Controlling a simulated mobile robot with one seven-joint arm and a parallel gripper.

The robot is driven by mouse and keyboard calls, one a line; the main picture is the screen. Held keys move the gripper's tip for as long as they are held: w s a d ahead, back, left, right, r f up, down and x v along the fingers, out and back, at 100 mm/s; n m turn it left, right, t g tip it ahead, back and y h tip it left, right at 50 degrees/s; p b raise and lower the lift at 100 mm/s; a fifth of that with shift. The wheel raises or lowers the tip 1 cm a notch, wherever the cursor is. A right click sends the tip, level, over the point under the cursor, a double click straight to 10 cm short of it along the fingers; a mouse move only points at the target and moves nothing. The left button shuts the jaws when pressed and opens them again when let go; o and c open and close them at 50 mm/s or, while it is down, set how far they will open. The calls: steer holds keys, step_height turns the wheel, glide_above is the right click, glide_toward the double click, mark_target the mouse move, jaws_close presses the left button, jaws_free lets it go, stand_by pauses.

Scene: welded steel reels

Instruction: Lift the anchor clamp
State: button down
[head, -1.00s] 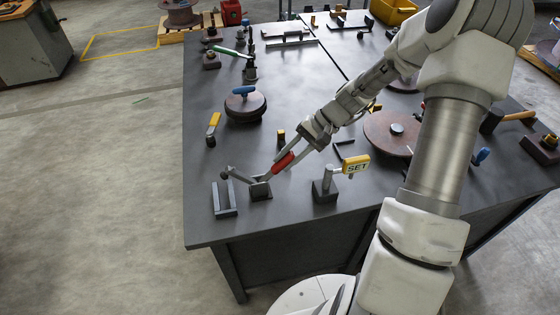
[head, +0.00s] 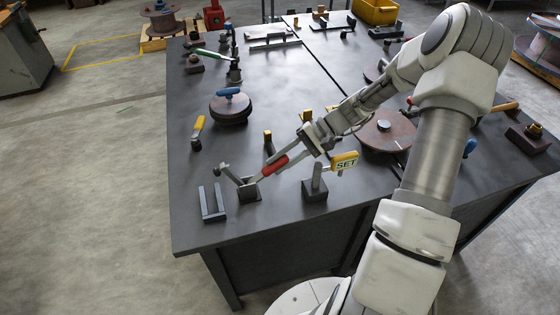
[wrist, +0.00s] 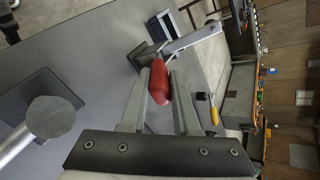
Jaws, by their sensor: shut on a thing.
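The anchor clamp, a toggle clamp with a red handle (head: 275,166), stands on a dark block base (head: 248,192) near the table's front left corner. Its grey bar (head: 231,176) slants up and left, with its end above the table. My gripper (head: 282,162) is shut on the red handle. In the wrist view the red handle (wrist: 159,82) lies between my two fingers (wrist: 158,95), and the bar (wrist: 193,39) reaches away to the upper right. A dark U-shaped bracket (head: 212,204) stands left of the base, apart from the bar's end.
A post with a yellow SET sign (head: 344,161) stands close to the right of my gripper. A yellow-handled clamp (head: 198,127) and a round disc with a blue knob (head: 229,107) are farther back. The table's middle (head: 290,85) is clear.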

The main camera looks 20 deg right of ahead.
steer(key=c, duration=0.7)
jaws_free()
steer(key=shift+o, duration=0.2)
steer(key=v, duration=1.7)
steer(key=shift+d, duration=0.2)
steer(key=shift+a+r, duration=0.1)
